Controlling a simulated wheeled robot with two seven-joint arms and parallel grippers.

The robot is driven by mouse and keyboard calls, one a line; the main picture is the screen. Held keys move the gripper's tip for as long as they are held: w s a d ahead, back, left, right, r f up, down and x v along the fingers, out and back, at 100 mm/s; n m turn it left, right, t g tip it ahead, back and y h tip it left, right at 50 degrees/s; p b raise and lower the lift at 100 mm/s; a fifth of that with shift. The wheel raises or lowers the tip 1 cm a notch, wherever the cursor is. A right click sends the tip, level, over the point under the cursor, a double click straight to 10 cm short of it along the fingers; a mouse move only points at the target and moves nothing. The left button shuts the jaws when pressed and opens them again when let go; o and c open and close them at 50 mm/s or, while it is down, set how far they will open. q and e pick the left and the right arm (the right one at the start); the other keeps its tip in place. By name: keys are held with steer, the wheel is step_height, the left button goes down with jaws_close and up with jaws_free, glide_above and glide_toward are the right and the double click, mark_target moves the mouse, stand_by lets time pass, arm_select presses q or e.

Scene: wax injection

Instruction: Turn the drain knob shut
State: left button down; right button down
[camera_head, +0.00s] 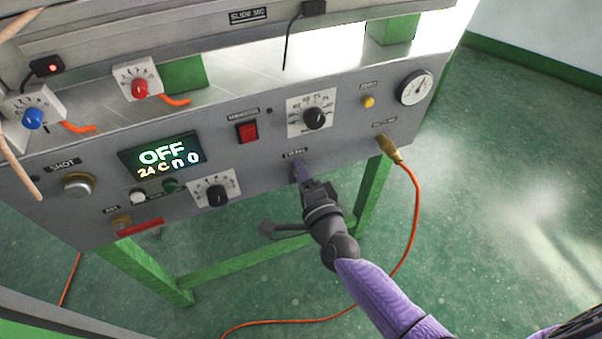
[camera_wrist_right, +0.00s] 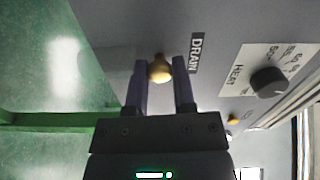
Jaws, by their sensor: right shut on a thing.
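The drain knob (camera_wrist_right: 160,68) is a small rounded brass knob on the grey front panel, beside a black DRAIN label (camera_wrist_right: 196,53) in the right wrist view. My right gripper (camera_wrist_right: 160,72) has its two purple fingers on either side of the knob, shut on it. In the head view my right gripper (camera_head: 299,172) reaches the lower part of the panel from the lower right, just under the small drain label (camera_head: 295,154). There the gripper hides the knob. How far the knob is turned cannot be told. My left gripper is not in view.
The panel (camera_head: 255,180) carries a lit display (camera_head: 160,153) reading OFF, a red switch (camera_head: 247,132), dials and a gauge (camera_head: 415,87). An orange cable (camera_head: 415,220) hangs from a brass fitting (camera_head: 390,148) to the right. Green legs (camera_head: 372,195) stand below; the right floor is open.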

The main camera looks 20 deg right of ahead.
steer(key=shift+m, duration=0.4)
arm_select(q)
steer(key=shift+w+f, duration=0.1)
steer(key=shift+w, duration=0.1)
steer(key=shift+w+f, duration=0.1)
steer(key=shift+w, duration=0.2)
arm_select(e)
steer(key=shift+c, duration=2.2)
jaws_free()
arm_select(q)
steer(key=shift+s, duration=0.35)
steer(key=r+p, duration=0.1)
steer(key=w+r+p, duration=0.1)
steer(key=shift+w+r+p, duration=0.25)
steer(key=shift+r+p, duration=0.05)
steer(key=shift+p, duration=0.05)
arm_select(e)
steer(key=s, duration=1)
steer(key=shift+d, duration=0.25)
